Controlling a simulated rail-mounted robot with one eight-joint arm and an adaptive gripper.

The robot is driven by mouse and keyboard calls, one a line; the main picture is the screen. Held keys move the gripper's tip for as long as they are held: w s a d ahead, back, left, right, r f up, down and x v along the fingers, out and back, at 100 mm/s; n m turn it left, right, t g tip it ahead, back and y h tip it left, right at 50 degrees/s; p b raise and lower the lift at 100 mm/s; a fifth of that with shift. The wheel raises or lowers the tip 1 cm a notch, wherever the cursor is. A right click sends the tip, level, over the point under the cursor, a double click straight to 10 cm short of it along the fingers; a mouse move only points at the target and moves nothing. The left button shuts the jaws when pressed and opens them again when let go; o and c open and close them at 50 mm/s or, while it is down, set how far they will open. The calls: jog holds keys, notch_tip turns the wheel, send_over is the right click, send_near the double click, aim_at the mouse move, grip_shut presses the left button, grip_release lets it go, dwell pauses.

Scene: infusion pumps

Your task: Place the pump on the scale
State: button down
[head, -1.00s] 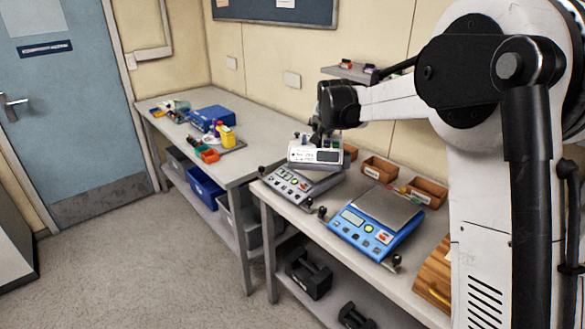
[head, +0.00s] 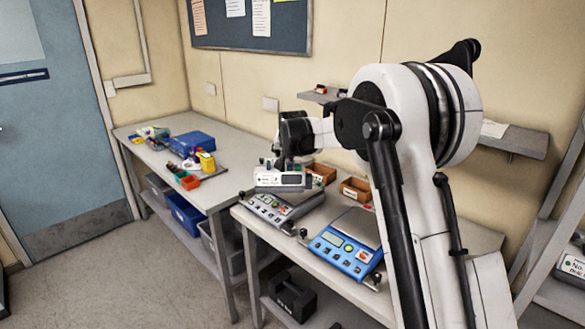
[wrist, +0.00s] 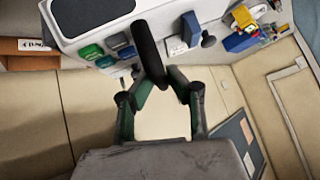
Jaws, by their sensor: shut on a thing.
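The pump (head: 280,180) is a white box with a dark display. My gripper (head: 282,163) is shut on the pump from above. In the wrist view my gripper's fingers (wrist: 162,86) close at a black bar on the white pump body (wrist: 70,38), beside green and blue parts. The fingertips' contact is partly hidden.
Small wooden bins (head: 357,189) stand behind the scales. A left table (head: 238,150) holds a blue box (head: 192,142) and a yellow bottle (head: 207,162). A wall shelf (head: 318,96) is above. A black weight (head: 290,296) lies on the lower shelf.

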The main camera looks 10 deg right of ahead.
aim_at(294, 164)
jog(key=d+f, duration=0.1)
jog(key=w+d+f, duration=0.1)
jog(key=w+d, duration=0.1)
jog(key=d, duration=0.1)
jog(key=shift+w+d+f, duration=0.1)
jog(key=shift+w+f, duration=0.15)
jog(key=shift+f, duration=0.15)
jog(key=shift+f+p, duration=0.5)
jog(key=shift+f, duration=1.5)
jog(key=shift+f, duration=0.2)
jog(key=c, duration=1.7)
grip_release()
jog(key=shift+o, duration=0.2)
jog(key=shift+r, duration=0.1)
jog(key=shift+r, duration=0.15)
jog(key=b+v, duration=0.1)
jog(key=v, duration=1.1)
jog(key=shift+s, duration=0.15)
